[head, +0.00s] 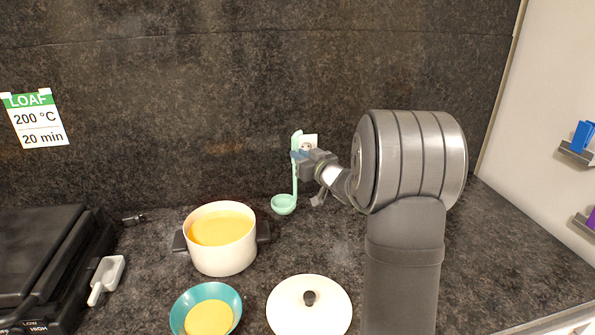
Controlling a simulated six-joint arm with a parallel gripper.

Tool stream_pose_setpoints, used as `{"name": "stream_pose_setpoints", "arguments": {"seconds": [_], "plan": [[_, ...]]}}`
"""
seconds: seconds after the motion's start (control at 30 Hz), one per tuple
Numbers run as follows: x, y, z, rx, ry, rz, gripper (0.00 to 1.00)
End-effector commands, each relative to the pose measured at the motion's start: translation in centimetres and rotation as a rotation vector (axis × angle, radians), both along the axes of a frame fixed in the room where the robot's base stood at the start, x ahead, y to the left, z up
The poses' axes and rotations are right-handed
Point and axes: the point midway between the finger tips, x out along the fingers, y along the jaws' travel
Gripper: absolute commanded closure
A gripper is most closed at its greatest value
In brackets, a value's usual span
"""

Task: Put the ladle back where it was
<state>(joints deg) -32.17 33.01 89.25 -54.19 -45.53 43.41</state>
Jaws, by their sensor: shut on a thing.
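A mint-green ladle (284,204) hangs upright with its bowl at the bottom, in the middle of the head view. My gripper (300,156) is shut on the upper part of its handle. The ladle's bowl appears close to the counter behind the pot; I cannot tell whether it touches. A white pot (222,262) with yellow soup (221,228) stands left of the ladle. A teal bowl (178,310) holds more of the yellow soup at the front. No hook or holder for the ladle is clearly visible.
A white lid (282,318) with a dark knob lies at the front. A black appliance (35,255) and a small white scoop (106,278) are at left. A wall socket (310,140) is behind my gripper. Wall shelves (577,152) are at far right. Counter right of my arm is clear.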

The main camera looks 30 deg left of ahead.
Motion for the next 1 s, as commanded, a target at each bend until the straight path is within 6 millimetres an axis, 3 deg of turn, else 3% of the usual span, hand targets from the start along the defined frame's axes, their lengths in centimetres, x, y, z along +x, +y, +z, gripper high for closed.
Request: {"name": "stream_pose_setpoints", "arguments": {"seconds": [0.17,0.43,0.83,0.87,0.9,0.97,1.0], "plan": [[-0.2,0.9,-0.8,0.0,0.0,0.0,1.0],[-0.1,0.8,-4.3,-0.001,0.001,-0.001,1.0],[-0.1,0.8,-4.9,0.0,0.0,-0.001,1.0],[-0.1,0.8,-4.9,0.0,-0.001,-0.001,0.83],[-0.1,0.8,-4.8,0.0,-0.001,-0.001,0.76],[-0.1,0.8,-4.8,0.0,-0.001,-0.001,0.65],[-0.1,0.8,-4.8,0.0,-0.001,-0.001,0.65]]}}
